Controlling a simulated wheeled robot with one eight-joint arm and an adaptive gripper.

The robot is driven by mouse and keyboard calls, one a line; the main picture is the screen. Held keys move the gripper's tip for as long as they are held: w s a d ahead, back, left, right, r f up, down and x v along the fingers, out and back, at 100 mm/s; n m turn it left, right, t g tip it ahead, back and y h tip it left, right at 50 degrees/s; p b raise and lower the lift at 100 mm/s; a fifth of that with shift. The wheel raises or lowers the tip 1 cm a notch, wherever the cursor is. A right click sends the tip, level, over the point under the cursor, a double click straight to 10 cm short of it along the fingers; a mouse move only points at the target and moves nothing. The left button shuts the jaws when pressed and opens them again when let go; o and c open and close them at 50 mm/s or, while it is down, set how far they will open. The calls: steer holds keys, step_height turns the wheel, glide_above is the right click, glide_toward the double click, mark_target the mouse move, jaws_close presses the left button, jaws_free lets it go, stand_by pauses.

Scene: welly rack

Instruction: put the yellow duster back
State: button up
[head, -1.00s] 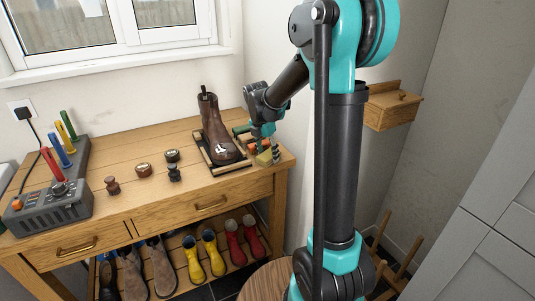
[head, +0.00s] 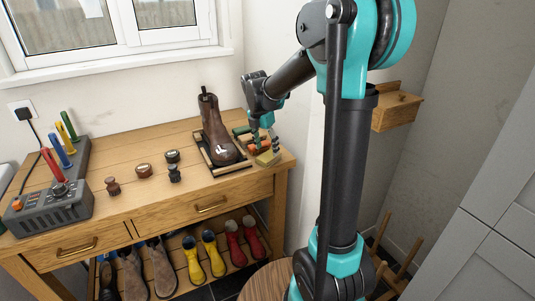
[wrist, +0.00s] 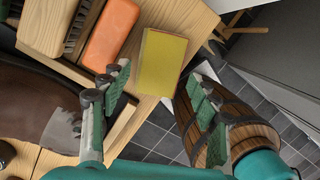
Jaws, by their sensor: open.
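The yellow duster (head: 268,158), a flat yellow block, lies on the bench top near its front right corner. It also shows in the wrist view (wrist: 162,63), beside an orange block (wrist: 110,35) and apart from it. My gripper (head: 264,145) is open just above the duster. In the wrist view its fingers (wrist: 157,82) are spread wide with nothing between the tips, and the duster lies beyond them, fully uncovered. A tray (head: 232,169) with a dark rim holds a brown boot (head: 218,135) to the left of the duster.
A wooden brush (wrist: 60,25) lies by the orange block. Several small tins and jars (head: 144,170) stand mid-bench. A grey boot dryer (head: 52,208) is at the left. A barrel (wrist: 232,125) stands below the bench's right end. A small wooden wall box (head: 397,108) hangs at right.

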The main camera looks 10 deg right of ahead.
mark_target(263, 157)
step_height(263, 157, up, 8)
steer(key=a, duration=0.1)
steer(key=s+d+f+m+t+y, duration=0.1)
steer(key=s+d+f+m, duration=0.2)
steer(key=s+f+m, duration=0.6)
steer(key=s+d+f+m+t, duration=0.2)
steer(key=s+f+m, duration=0.7)
steer(key=s+m, duration=0.5)
steer(key=shift+s+d+m+y, duration=0.25)
steer(key=shift+d+m+y, duration=0.2)
steer(key=shift+m, duration=1.05)
